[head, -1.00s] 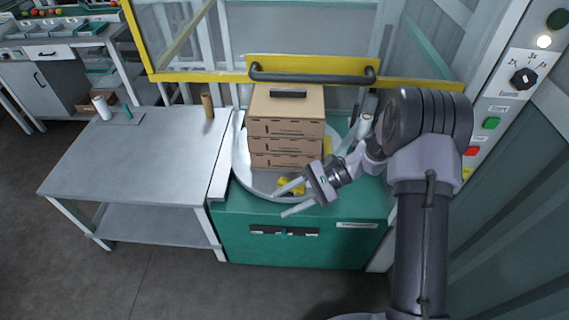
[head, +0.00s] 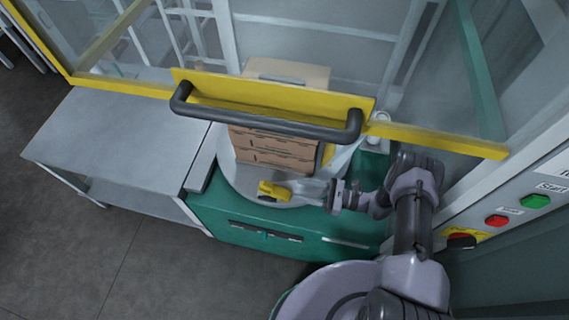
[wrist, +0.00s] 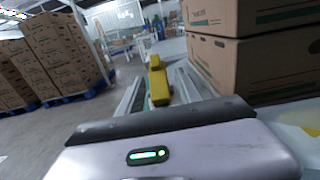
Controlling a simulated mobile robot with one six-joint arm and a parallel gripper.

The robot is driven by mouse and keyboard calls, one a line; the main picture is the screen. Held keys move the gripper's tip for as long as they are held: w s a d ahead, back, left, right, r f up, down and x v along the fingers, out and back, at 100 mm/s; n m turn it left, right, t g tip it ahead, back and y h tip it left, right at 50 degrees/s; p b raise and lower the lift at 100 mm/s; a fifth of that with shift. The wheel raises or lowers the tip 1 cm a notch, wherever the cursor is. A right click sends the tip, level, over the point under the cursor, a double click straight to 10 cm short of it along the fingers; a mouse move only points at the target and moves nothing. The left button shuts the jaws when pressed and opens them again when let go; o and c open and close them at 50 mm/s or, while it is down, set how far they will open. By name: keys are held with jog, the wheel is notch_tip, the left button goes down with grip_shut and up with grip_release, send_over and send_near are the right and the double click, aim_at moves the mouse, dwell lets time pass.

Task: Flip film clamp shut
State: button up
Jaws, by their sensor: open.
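The yellow film clamp (head: 273,189) sits near the front edge of the round pale turntable (head: 236,185), in front of the stacked cartons (head: 272,145). Whether its flap is up or down is not clear. My gripper (head: 297,190) reaches in from the right, low over the turntable, with its fingers toward the clamp. In the wrist view my open gripper (wrist: 158,74) has a finger on each side of the yellow clamp (wrist: 159,84), with no clear contact. The cartons (wrist: 235,70) stand close to the right finger.
A yellow guard bar (head: 420,137) with a dark handle (head: 265,122) crosses above the cartons. A grey metal table (head: 115,140) stands left of the green machine base (head: 235,228). A control panel with green (head: 535,202) and red (head: 497,221) buttons is at right.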

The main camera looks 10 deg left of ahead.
aim_at(271, 187)
jog(key=a, duration=0.5)
jog(key=a+b, duration=0.1)
jog(key=a, duration=0.5)
jog(key=shift+s, duration=0.2)
jog(key=shift+w+a+r, duration=0.1)
jog(key=shift+w+a, duration=0.05)
jog(key=shift+a, duration=0.5)
grip_shut()
